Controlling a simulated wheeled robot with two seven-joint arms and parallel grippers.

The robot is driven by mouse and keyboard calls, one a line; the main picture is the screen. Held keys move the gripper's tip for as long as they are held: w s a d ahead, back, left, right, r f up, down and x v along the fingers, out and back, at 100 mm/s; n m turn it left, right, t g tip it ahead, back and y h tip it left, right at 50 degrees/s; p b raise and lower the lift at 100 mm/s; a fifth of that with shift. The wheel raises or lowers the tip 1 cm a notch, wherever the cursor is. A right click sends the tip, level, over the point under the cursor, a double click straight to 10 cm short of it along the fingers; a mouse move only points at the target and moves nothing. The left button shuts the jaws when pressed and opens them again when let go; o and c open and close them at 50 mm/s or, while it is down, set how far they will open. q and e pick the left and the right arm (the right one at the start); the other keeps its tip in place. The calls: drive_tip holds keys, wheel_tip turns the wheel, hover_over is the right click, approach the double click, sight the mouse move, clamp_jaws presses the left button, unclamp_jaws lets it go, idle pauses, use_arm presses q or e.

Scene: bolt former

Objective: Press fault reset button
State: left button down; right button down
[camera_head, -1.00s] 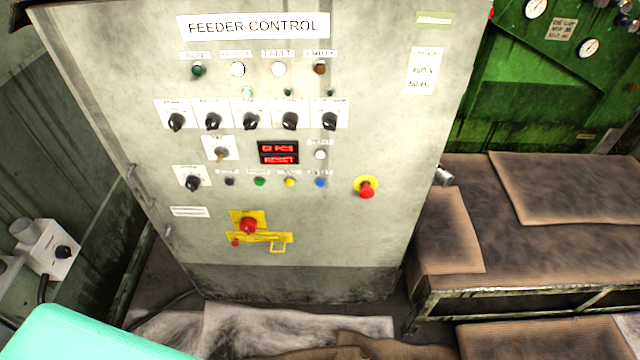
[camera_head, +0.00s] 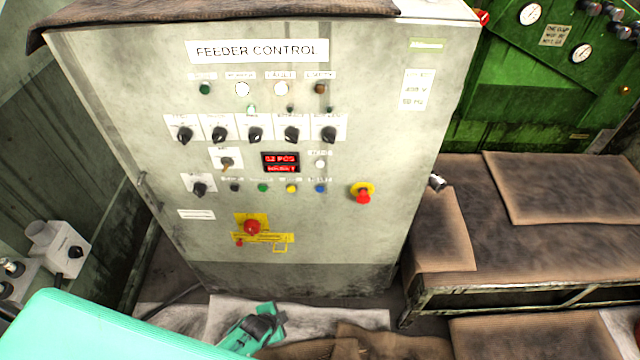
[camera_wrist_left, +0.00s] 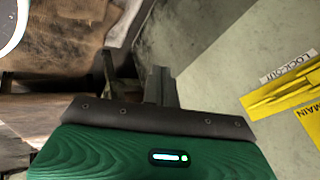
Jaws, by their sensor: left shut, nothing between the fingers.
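The grey feeder control cabinet (camera_head: 330,240) faces me. A row of small buttons crosses its middle: black (camera_head: 235,188), green (camera_head: 263,188), yellow (camera_head: 291,188) and blue (camera_head: 320,188). Their labels are too blurred to read, so I cannot tell for certain which is the fault reset. A red display (camera_head: 281,162) is lit above them. My left gripper (camera_head: 268,318) is low in front of the cabinet, below the buttons and apart from them. Its fingers (camera_wrist_left: 160,82) are shut and empty in the left wrist view. My right gripper is not in view.
A red emergency stop (camera_head: 362,194) sticks out right of the buttons. A red main switch on a yellow plate (camera_head: 252,228) sits below them; the plate also shows in the left wrist view (camera_wrist_left: 285,95). A cloth-covered bench (camera_head: 540,240) stands at the right.

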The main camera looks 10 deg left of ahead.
sight(320, 189)
use_arm(q)
drive_tip(key=w+d+r+m+t+h+p, duration=0.1)
drive_tip(key=w+d+r+m+p, duration=0.1)
drive_tip(key=r, duration=0.9)
drive_tip(key=w+d+r+m+t+h+p, duration=0.1)
drive_tip(key=w+d+r+m+t+p, duration=0.1)
drive_tip(key=w+r, duration=0.5)
drive_tip(key=w+d+r+m+t+p, duration=0.1)
drive_tip(key=w+d+r+m, duration=0.3)
drive_tip(key=r, duration=1.1)
drive_tip(key=shift+w+m+h+p, duration=0.2)
drive_tip(key=shift+m+h+p, duration=0.2)
drive_tip(key=shift+m, duration=0.2)
drive_tip(key=shift+w, duration=0.1)
drive_tip(key=w+a+b, duration=0.2)
drive_tip(key=w+b, duration=0.1)
drive_tip(key=w, duration=0.5)
drive_tip(key=shift+w+b, duration=0.2)
drive_tip(key=shift+b, duration=0.1)
drive_tip(key=shift+w+a, duration=0.1)
drive_tip(key=shift+w, duration=0.3)
